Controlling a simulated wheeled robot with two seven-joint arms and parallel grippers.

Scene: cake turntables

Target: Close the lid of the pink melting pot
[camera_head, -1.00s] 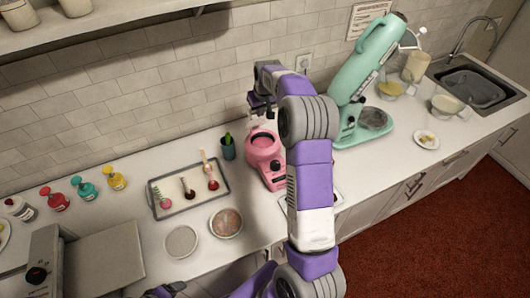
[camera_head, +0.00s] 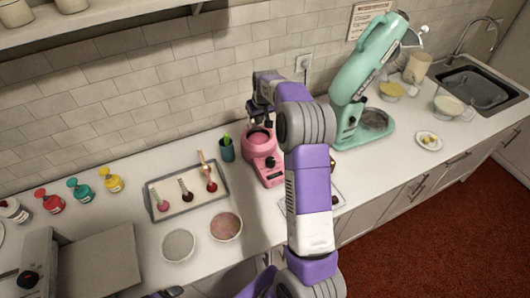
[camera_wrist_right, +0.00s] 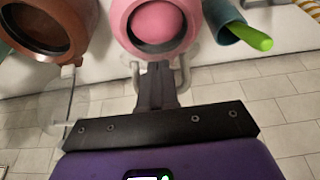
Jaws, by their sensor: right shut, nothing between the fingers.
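The pink melting pot (camera_head: 263,165) stands on the counter below my right gripper, with its round bowl open and pink contents visible. It also shows at the top of the right wrist view (camera_wrist_right: 122,22). My right gripper (camera_head: 257,117) is at the pot's back rim, shut and empty. In the right wrist view its fingers (camera_wrist_right: 157,70) lie between two pale, clear bracket-like parts beside the pot, which look like part of its raised lid. The lid's full outline is hard to make out. A dark part of my left gripper (camera_head: 170,292) shows at the bottom edge; its jaws are unclear.
A brown pot (camera_wrist_right: 45,28) with a clear lid part stands beside the pink one. A dark green cup (camera_head: 227,153) with a green-handled tool is on its other side. A tray with brushes (camera_head: 160,212) lies left, the mint mixer (camera_head: 362,75) right. The tiled wall is close behind.

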